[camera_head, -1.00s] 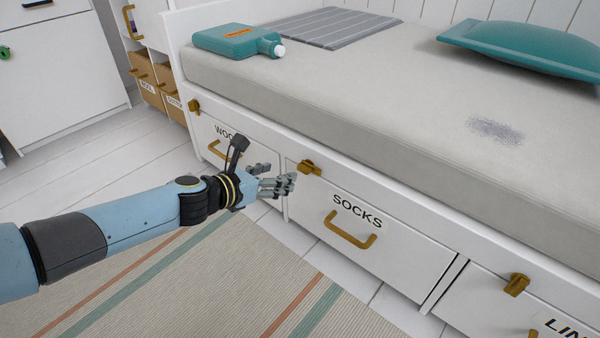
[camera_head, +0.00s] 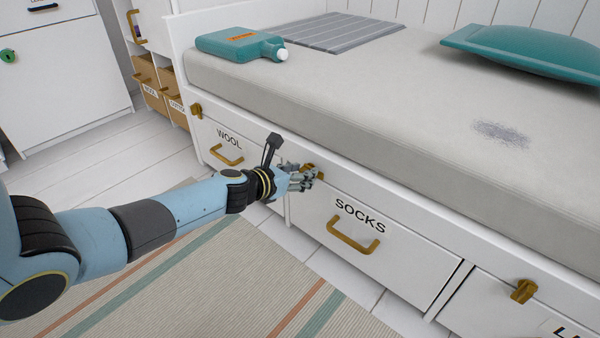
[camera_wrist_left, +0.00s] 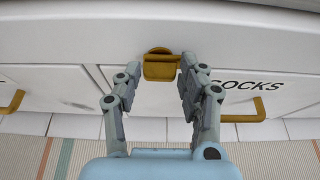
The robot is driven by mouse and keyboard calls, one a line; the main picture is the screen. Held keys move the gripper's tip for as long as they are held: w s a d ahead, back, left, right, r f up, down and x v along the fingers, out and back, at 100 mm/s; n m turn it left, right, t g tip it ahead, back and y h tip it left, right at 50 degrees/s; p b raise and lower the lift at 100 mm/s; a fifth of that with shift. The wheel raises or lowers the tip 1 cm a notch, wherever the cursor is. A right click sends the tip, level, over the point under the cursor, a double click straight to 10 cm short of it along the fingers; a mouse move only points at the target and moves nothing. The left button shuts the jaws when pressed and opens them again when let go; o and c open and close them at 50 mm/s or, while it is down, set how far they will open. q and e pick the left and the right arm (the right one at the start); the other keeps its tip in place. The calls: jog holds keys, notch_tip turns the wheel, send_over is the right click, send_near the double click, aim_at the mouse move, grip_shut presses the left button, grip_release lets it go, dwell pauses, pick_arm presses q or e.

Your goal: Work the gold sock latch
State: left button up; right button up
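The gold sock latch (camera_wrist_left: 160,66) sits on the white bed frame at the top left corner of the SOCKS drawer (camera_head: 400,252). In the head view my left gripper (camera_head: 312,175) is at the latch and covers most of it. In the left wrist view the gripper (camera_wrist_left: 158,68) is open, with one finger on each side of the latch. The right finger is very close to the latch's right edge; I cannot tell whether it touches. The SOCKS drawer is shut, with a gold handle (camera_head: 352,238). My right gripper is not in view.
The WOOL drawer (camera_head: 230,147) is on the left, with its own latch (camera_head: 196,110). Another gold latch (camera_head: 523,290) is at lower right. A teal bottle (camera_head: 240,45) and a teal cushion (camera_head: 525,52) lie on the mattress (camera_head: 400,110). A striped rug (camera_head: 230,290) covers the floor in front.

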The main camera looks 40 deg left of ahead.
pick_arm(q)
jog(key=c, duration=0.7)
jog(key=shift+o, duration=0.2)
